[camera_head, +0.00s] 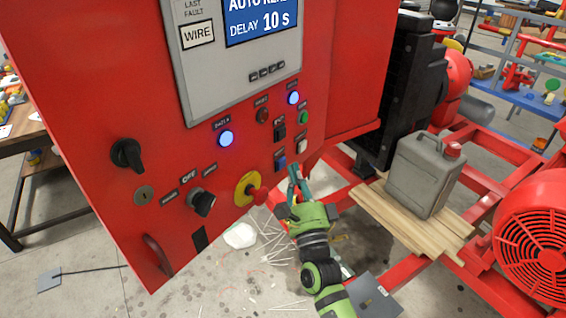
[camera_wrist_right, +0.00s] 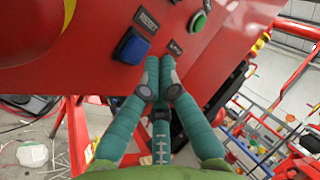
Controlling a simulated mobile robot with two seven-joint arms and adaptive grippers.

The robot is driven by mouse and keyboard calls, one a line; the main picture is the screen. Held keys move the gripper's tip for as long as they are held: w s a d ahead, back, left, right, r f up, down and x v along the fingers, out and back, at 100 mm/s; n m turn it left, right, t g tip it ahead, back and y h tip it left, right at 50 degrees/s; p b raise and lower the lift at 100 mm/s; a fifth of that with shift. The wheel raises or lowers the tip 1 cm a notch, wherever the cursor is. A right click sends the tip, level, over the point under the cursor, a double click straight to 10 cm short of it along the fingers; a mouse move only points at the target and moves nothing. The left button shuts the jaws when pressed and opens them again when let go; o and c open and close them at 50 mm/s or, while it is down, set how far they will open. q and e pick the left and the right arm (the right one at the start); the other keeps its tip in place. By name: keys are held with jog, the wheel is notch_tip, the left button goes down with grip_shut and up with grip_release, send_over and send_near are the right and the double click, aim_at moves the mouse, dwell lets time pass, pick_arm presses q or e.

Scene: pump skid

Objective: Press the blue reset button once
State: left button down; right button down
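The blue reset button (camera_head: 281,163) is a square push button low on the right part of the red control panel. In the right wrist view the blue button (camera_wrist_right: 131,47) sits below a dark label that reads RESET. My right gripper (camera_head: 295,171) is just below and to the right of the button in the head view. In the wrist view its teal fingertips (camera_wrist_right: 159,66) are together, with nothing visible between them. They are to the right of and slightly below the button and appear apart from it. My left gripper is not in view.
A green button (camera_wrist_right: 198,21) is near the blue one, and a white switch (camera_head: 301,146) is to its right. A red emergency-stop knob (camera_head: 252,191) on a yellow plate is lower left. A grey canister (camera_head: 424,174) stands on wooden boards at right.

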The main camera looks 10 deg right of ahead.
jog(key=s+d+p, duration=0.1)
jog(key=s+d, duration=0.2)
jog(key=shift+s+d, duration=0.15)
jog(key=shift+s, duration=0.25)
dwell(0.9)
